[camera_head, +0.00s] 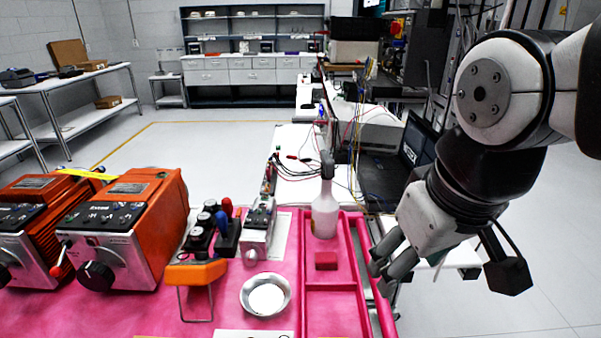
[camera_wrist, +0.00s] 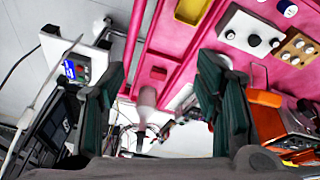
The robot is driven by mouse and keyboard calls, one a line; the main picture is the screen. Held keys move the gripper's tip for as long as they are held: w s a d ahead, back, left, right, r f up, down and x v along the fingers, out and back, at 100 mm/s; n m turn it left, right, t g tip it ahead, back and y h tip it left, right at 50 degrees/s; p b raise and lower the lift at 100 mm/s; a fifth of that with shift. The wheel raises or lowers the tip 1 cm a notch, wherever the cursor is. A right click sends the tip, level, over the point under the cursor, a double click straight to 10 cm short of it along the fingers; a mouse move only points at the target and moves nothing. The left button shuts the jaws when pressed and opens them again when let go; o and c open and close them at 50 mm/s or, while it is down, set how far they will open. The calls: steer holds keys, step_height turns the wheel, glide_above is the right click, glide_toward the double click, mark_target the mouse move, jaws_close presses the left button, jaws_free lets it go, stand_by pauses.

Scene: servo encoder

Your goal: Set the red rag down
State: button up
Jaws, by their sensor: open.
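A small red folded block that looks like the red rag (camera_head: 326,261) lies in the pink tray (camera_head: 331,286), in the compartment with the spray bottle. It also shows as a small red patch in the wrist view (camera_wrist: 158,73). My gripper (camera_head: 384,268) is beside the tray's right edge in the head view, apart from the rag. Its two dark fingers stand wide apart in the wrist view (camera_wrist: 160,72), with nothing between them. The gripper is open and empty.
A white spray bottle (camera_head: 325,212) stands at the back of the tray. A metal bowl (camera_head: 266,295) sits left of it on the pink surface. Orange machines (camera_head: 130,225) stand at the far left. An orange-topped stand (camera_head: 196,272) is near the bowl. The tray's front compartment looks empty.

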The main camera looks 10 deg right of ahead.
steer(key=shift+s+a+f+m+t, duration=0.15)
steer(key=shift+s+m, duration=0.1)
steer(key=shift+s, duration=0.35)
steer(key=shift+s+d+f+m+t, duration=0.15)
steer(key=shift+s+m, duration=0.15)
steer(key=shift+s, duration=0.25)
steer(key=shift+s+a+f+m, duration=0.15)
steer(key=shift+s+m, duration=0.1)
steer(key=shift+s, duration=0.35)
